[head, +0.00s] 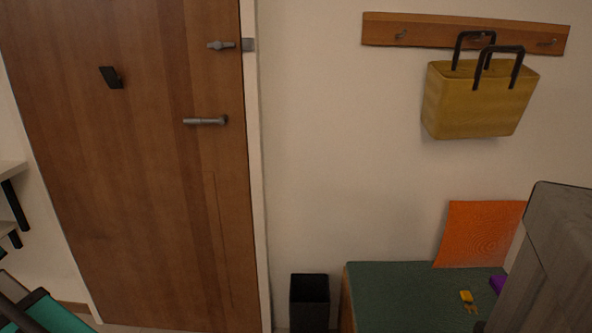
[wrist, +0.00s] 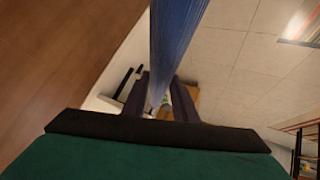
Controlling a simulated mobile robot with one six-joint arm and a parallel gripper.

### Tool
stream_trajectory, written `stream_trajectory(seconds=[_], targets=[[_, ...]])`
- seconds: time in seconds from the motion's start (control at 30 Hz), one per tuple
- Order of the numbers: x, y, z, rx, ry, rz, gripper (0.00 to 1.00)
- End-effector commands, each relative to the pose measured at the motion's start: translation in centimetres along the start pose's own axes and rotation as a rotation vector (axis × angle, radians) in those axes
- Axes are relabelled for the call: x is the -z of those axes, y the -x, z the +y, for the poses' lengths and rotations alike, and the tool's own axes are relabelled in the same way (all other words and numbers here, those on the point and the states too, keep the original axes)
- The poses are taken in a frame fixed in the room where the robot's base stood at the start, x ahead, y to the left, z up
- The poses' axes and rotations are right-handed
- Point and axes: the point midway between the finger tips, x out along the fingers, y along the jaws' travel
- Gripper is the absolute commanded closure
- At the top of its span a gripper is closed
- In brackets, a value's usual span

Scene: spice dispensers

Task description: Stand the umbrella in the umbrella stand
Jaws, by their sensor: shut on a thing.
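A dark, square, open-topped bin that looks like the umbrella stand (head: 309,301) stands on the floor between the door and the bench in the head view. The umbrella is a long blue folded shape (wrist: 178,45) in the wrist view. It runs from the top edge down to between the dark fingers of my gripper (wrist: 158,88). My gripper is shut on it. Both umbrella ends are hard to make out. The umbrella is not visible in the head view, so I cannot tell its distance from the stand.
A wooden door (head: 135,170) fills the left. A bench with a green top (head: 400,285) is right of the stand, with an orange cushion (head: 480,233) and a small yellow object (head: 466,296). A yellow bag (head: 475,100) hangs from a hook rail (head: 430,32). A grey block (head: 555,260) stands at right.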

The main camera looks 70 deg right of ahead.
Motion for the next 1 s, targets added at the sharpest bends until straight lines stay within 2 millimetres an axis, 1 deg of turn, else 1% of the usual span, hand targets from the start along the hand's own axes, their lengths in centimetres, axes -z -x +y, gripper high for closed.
stream_trajectory(seconds=[0.17,0.27,0.43,0.63,0.77,0.8,0.87,0.9,0.97,1.0], targets=[[-0.9,-1.0,2.9,-0.067,-0.064,-0.003,1.00],[-1.8,-1.7,5.6,-0.134,-0.127,-0.005,1.00],[-3.7,-2.9,11.5,-0.287,-0.259,-0.001,1.00],[-6.3,-3.2,18.9,-0.496,-0.413,0.012,1.00],[-8.0,-2.9,23.6,-0.642,-0.501,0.029,1.00],[-8.6,-2.7,25.0,-0.690,-0.526,0.035,1.00],[-9.4,-2.4,27.2,-0.761,-0.561,0.044,1.00],[-10.0,-2.1,28.6,-0.810,-0.584,0.052,1.00],[-10.8,-1.6,30.7,-0.884,-0.613,0.065,1.00],[-11.5,-1.2,32.1,-0.934,-0.632,0.072,1.00]])
